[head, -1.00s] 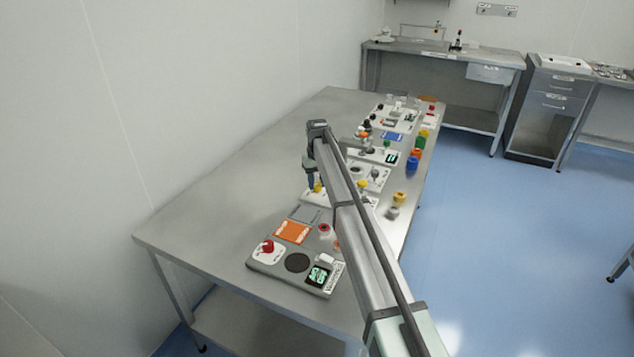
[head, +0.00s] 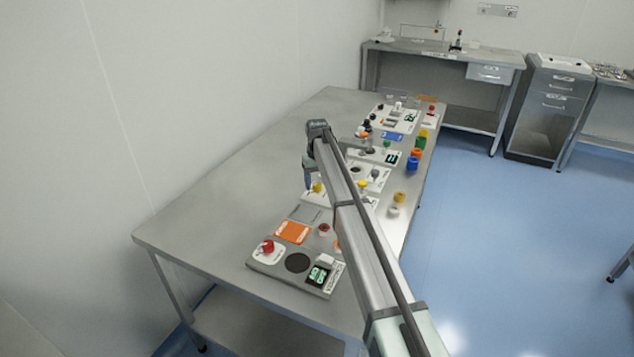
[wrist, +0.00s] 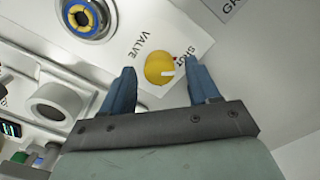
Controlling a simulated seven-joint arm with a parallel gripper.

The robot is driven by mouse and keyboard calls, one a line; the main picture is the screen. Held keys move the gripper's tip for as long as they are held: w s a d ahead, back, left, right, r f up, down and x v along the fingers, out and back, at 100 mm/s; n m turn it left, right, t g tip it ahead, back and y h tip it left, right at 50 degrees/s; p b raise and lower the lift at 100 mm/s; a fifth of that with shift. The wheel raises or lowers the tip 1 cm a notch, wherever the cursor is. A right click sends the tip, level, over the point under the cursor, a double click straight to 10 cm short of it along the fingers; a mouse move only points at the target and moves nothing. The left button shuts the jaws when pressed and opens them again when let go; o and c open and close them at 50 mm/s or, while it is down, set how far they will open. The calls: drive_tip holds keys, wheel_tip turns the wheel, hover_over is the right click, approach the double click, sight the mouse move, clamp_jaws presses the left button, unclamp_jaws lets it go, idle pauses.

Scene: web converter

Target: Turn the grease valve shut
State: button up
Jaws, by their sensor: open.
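In the wrist view the knob lies between and just beyond the two blue fingertips of my gripper (wrist: 160,78). The fingers stand apart, with space on both sides of the knob. In the head view my gripper (head: 308,183) points down at the panel beside the small yellow knob (head: 318,187).
An orange pad (head: 292,232) and a red knob (head: 267,246) lie on the near table. The table's left side is bare.

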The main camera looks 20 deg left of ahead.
sight(317, 184)
wheel_tip(317, 184, up, 14)
drive_tip(key=shift+f, duration=0.15)
idle(0.4)
idle(0.3)
